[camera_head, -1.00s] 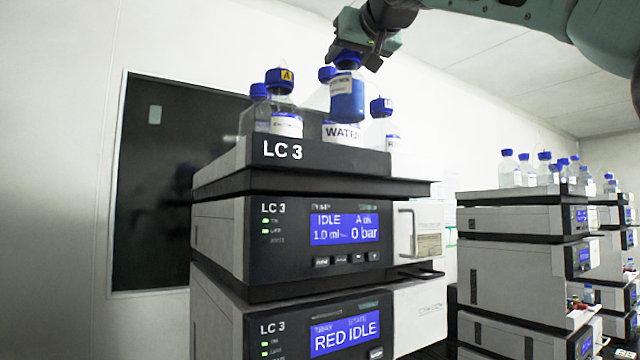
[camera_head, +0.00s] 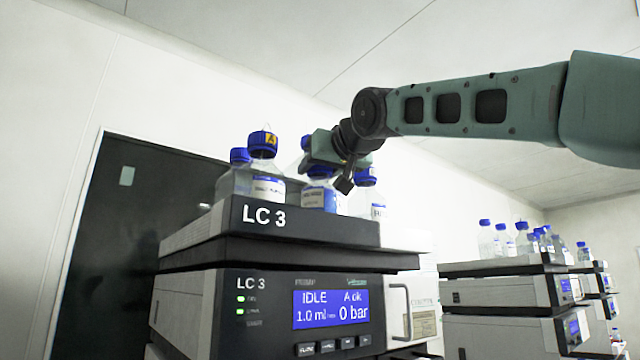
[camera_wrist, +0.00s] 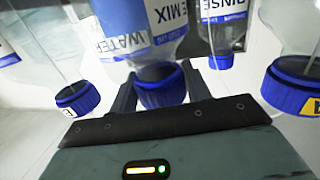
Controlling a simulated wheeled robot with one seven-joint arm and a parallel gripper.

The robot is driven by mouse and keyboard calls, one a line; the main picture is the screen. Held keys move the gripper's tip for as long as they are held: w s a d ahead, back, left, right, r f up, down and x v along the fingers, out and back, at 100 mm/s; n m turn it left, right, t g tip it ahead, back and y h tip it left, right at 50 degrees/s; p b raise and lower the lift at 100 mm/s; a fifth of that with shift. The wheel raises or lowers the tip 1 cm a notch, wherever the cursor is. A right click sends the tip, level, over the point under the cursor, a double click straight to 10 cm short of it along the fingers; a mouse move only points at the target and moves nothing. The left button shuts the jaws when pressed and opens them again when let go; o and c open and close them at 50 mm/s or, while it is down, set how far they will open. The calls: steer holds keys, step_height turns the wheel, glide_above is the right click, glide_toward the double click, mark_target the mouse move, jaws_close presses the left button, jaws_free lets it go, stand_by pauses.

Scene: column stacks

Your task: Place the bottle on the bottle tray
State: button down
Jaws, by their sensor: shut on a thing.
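My gripper (camera_head: 335,176) is shut on the cap of the bottle (camera_head: 319,197), which has a blue cap, blue contents and a white label. In the wrist view its blue cap (camera_wrist: 160,86) sits between the fingers. The bottle is upright among the bottles on the bottle tray (camera_head: 335,228), the LC 3 stack's top. The tray's front rim hides the bottle's base, so I cannot tell whether it touches the tray.
A bottle with cap marked A (camera_head: 262,170) and another bottle (camera_head: 238,175) stand left on the tray. A bottle (camera_head: 366,195) stands right. A RINSE bottle (camera_wrist: 215,35) is close by in the wrist view. Other instrument stacks (camera_head: 500,290) stand at right.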

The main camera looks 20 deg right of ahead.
steer(key=shift+s+f, duration=0.1)
steer(key=shift+f, duration=1.25)
steer(key=shift+f, duration=0.1)
steer(key=c, duration=0.7)
jaws_free()
steer(key=shift+o, duration=0.2)
steer(key=s+d+b, duration=0.1)
steer(key=s+b, duration=0.3)
steer(key=s, duration=0.7)
steer(key=shift+s+d+r+b, duration=0.3)
steer(key=shift+s+r+b, duration=0.1)
steer(key=shift+r, duration=0.05)
